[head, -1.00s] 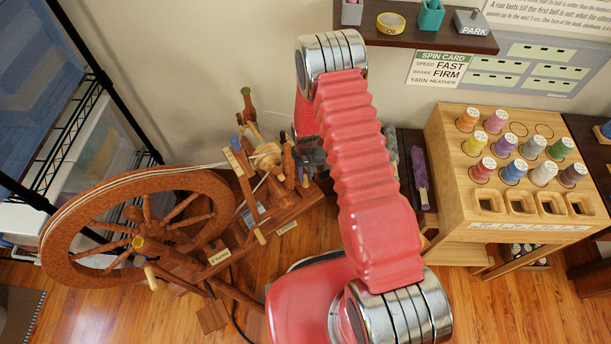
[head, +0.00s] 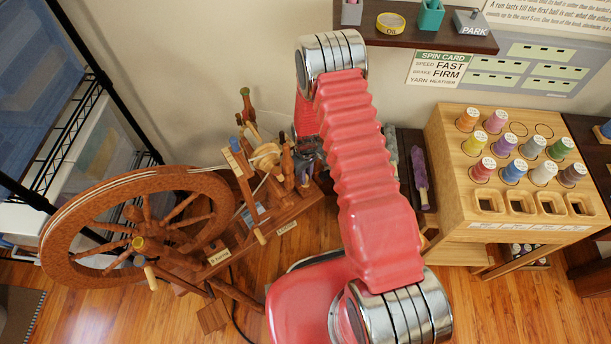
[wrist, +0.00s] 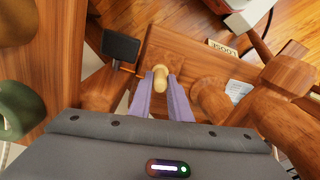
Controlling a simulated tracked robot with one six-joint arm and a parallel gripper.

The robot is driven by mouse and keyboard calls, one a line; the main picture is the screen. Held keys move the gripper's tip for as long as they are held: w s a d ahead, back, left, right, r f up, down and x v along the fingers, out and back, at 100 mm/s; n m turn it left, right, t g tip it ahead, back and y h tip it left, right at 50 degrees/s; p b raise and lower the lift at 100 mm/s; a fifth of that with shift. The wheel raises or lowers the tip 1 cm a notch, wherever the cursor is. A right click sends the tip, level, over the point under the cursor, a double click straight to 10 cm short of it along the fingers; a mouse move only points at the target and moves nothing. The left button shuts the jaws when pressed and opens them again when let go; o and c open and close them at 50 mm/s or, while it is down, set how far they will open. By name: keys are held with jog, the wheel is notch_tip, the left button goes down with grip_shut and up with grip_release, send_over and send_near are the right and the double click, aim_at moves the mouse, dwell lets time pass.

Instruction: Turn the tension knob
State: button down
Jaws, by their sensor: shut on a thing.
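The spinning wheel (head: 140,225) stands on the floor at the left in the head view, with a large wooden drive wheel and upright posts on a slanted bench. In the wrist view, a small pale rounded wooden knob (wrist: 160,72) sticks up from a brown wooden part and sits between my gripper's purple fingers (wrist: 160,84). The fingers are closed on it from both sides. A paper label reading LOOSE (wrist: 222,47) lies on the wood beyond, to the right. In the head view my arm largely hides the gripper and the knob.
A spin card (head: 437,69) on the wall reads speed fast, brake firm, yarn heather. A wooden rack (head: 470,222) of several coloured spools stands at the right. A shelf (head: 430,38) hangs above. Wooden posts crowd the gripper in the wrist view.

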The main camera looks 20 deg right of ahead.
dwell(0.3)
jog(key=c, duration=1.6)
grip_release()
jog(key=shift+c, duration=0.2)
jog(key=shift+r, duration=0.1)
notch_tip(320, 180, up, 14)
jog(key=shift+f, duration=0.2)
